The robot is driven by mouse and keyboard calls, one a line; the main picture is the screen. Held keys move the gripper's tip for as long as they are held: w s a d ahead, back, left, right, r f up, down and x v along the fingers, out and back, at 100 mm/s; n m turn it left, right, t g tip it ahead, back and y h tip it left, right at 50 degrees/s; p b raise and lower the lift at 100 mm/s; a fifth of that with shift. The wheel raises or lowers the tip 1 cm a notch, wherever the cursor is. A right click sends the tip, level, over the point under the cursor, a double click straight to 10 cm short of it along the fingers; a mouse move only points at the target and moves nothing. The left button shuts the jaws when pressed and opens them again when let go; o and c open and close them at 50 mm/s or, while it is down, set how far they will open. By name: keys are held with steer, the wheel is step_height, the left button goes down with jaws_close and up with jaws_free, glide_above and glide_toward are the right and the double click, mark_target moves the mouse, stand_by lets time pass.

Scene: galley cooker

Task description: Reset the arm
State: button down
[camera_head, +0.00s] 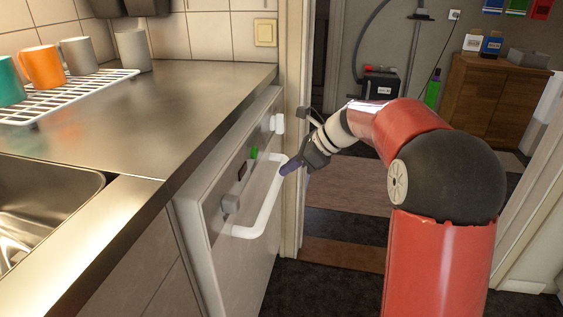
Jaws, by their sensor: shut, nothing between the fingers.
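My red arm reaches in from the lower right. Its dark gripper (291,167) is at the far end of the white bar handle (262,205) on the appliance door (228,262). The gripper is shut with nothing visible in it. I cannot tell whether the fingertips touch the handle or are just apart from it. The door front stands below the counter edge and appears upright.
A metal counter (165,105) with a sink (45,205) fills the left. A white rack (70,97) holds several mugs. A doorway beyond my arm opens onto a room with a wooden cabinet (490,100). Dark floor lies below.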

steer(key=v, duration=0.9)
steer(key=s+f+n+t+h, duration=0.1)
steer(key=s+f+n+h, duration=0.1)
steer(key=s+n, duration=0.5)
steer(key=s+d+f+n+t+h, duration=0.1)
steer(key=s+f+n+h, duration=0.2)
steer(key=s+n, duration=0.4)
steer(key=s+f+n+t+h, duration=0.1)
steer(key=s+n, duration=0.6)
steer(key=s, duration=0.8)
steer(key=f+h, duration=0.1)
steer(key=h, duration=0.1)
steer(key=shift+s+d+f+n+h, duration=0.2)
steer(key=shift+s+d+n+h, duration=0.1)
steer(key=shift+s+d, duration=0.1)
